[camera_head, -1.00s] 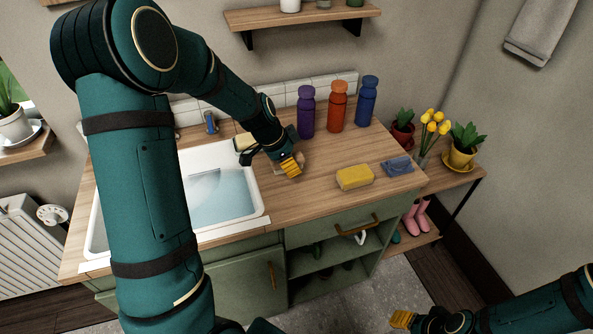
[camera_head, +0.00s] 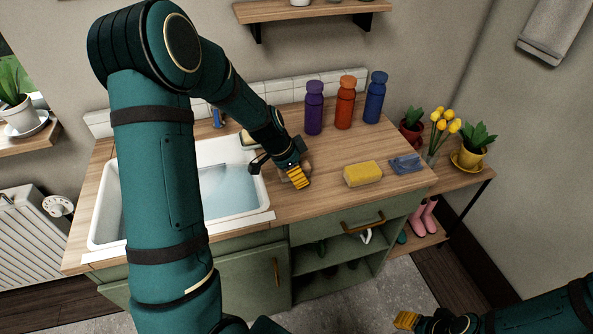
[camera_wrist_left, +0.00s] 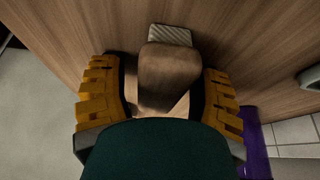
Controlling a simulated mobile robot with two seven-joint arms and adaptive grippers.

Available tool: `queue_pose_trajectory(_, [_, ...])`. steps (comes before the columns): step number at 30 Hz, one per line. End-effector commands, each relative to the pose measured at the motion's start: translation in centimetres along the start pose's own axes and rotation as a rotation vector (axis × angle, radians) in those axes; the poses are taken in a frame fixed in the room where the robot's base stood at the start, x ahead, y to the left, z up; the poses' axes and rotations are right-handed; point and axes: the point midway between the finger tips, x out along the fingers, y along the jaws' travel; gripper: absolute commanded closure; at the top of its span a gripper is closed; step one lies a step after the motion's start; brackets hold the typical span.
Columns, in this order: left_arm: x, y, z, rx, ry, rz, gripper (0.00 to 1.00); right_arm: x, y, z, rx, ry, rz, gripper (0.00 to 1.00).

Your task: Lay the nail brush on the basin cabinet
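The nail brush (camera_wrist_left: 170,70) shows in the left wrist view as a brown, rounded wooden piece between my left gripper's (camera_wrist_left: 160,98) two yellow fingers. A dark gap shows on each side of it, so the fingers stand apart around it. In the head view my left gripper (camera_head: 297,177) is low over the worktop of the basin cabinet (camera_head: 310,205), right of the basin, and hides most of the brush. My right gripper (camera_head: 405,320) is at the bottom right, away from the cabinet; its opening is unclear.
A white basin (camera_head: 262,205) with water lies left. A yellow sponge (camera_head: 363,173) and folded blue cloth (camera_head: 406,163) lie right. Purple (camera_head: 314,108), orange (camera_head: 345,103) and blue (camera_head: 375,98) bottles stand behind. The front worktop between basin and sponge is clear.

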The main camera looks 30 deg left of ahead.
Motion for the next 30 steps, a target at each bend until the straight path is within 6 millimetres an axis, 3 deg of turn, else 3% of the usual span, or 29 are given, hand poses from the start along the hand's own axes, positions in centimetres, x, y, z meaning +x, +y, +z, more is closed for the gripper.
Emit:
queue_pose_trajectory(11, [-1.1,-0.1,-0.2,0.0,0.002,-0.003,0.37,-0.5,-0.2,0.0,0.0,-0.002,0.0,0.53])
queue_pose_trajectory(24, [-9.6,-0.1,-0.2,0.0,0.002,-0.003,0.37,-2.2,-0.8,0.2,0.002,-0.011,-0.001,0.53])
queue_pose_trajectory(30, [-11.7,0.0,-0.1,0.0,0.001,-0.001,0.37,-2.6,-1.0,0.2,0.002,-0.013,-0.001,0.53])
